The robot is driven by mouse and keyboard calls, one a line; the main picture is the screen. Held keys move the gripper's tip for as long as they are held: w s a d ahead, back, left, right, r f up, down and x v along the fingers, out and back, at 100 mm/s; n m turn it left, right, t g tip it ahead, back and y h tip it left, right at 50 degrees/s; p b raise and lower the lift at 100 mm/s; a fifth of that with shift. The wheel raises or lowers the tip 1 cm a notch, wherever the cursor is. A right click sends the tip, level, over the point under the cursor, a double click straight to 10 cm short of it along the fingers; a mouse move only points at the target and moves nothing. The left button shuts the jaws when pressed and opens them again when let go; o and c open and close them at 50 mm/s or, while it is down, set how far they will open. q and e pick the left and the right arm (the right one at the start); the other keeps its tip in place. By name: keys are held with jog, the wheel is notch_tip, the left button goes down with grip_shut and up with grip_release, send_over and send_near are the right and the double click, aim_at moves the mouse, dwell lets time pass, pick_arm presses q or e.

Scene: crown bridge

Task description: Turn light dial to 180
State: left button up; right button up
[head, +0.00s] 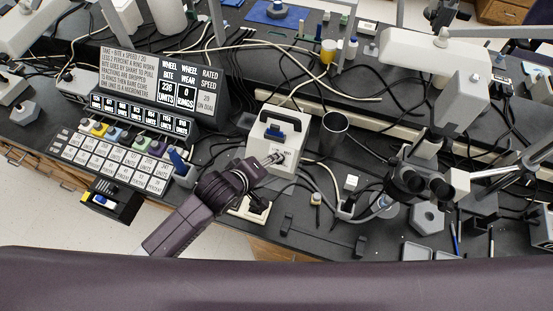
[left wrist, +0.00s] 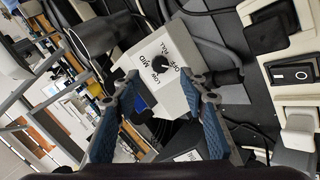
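The light dial is a small black knob (left wrist: 159,64) on the pale face of a box, with printed labels around it that include LOW, OFF and FULL. In the head view the white box (head: 294,138) with a dark carrying handle stands near the middle of the bench. My left gripper (head: 279,157) is at the front face of this box and hides the knob there. In the left wrist view the two blue-padded fingers of my left gripper (left wrist: 162,83) are apart, with the knob just beyond and between their tips. I cannot tell whether they touch it. My right gripper is out of view.
A dark cup (head: 335,128) stands right of the box, and a microscope (head: 415,178) is farther right. A label display (head: 185,85) and a tray of white labelled blocks (head: 115,160) are to the left. Cables run across the bench.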

pick_arm(q)
jog(key=shift+p+x, duration=0.35)
jog(key=shift+x, duration=2.85)
grip_shut()
